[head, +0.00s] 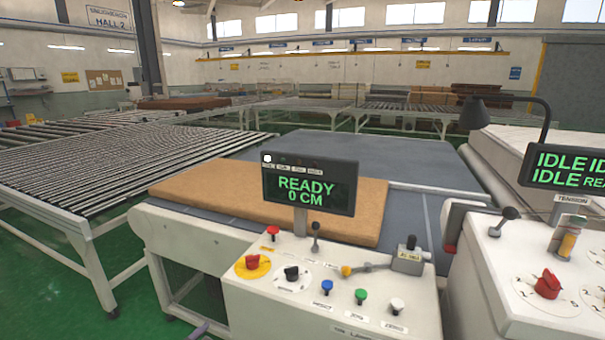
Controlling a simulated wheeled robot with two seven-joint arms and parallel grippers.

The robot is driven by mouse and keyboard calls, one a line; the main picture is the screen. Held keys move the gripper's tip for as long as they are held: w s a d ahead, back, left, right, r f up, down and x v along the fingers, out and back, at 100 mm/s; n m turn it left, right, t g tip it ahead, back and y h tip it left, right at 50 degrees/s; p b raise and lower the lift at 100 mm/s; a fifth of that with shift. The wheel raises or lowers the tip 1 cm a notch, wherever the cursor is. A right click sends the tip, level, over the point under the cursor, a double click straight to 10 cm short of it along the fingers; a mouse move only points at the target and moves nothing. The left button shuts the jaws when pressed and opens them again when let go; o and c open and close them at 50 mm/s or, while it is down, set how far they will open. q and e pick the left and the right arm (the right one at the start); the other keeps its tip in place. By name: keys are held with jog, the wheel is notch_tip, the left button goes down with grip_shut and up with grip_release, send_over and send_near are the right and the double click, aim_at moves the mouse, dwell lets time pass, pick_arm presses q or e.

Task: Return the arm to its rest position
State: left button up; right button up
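Neither of my grippers can be made out in the head view. A small dark purplish shape shows at the bottom edge, left of the console, and I cannot tell what it is. The white control console (250,300) stands in front of me. Its screen (310,186) reads "READY 0 CM" in green. The console top carries a red knob on a yellow disc (252,262), a black knob (291,272), and blue, green and white buttons. A lever with an orange end (362,269) lies toward its right side. A tan mattress slab (215,190) lies on the table behind the screen.
A second console (500,270) stands at the right, with a screen (570,165) showing "IDLE" and a dark lamp above. A roller conveyor (110,180) fills the left. A grey table surface (400,155) lies behind the slab. Green floor (30,290) is open at the lower left.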

pick_arm(q)
jog(key=s+a+f+n+g, duration=0.2)
jog(key=s+f+g, duration=0.25)
jog(key=s, duration=0.45)
jog(key=s+a+f+n+g, duration=0.2)
jog(key=s+a+f+g, duration=0.15)
jog(key=s+f, duration=0.45)
jog(key=s+f+g, duration=0.1)
jog(key=s+f, duration=0.2)
jog(key=f, duration=0.8)
jog(key=s+f, duration=0.2)
jog(key=f, duration=1)
jog(key=s+a+f+g, duration=0.1)
jog(key=s+a+f, duration=0.1)
jog(key=s+f, duration=1)
jog(key=s, duration=0.3)
jog(key=shift+s, duration=0.35)
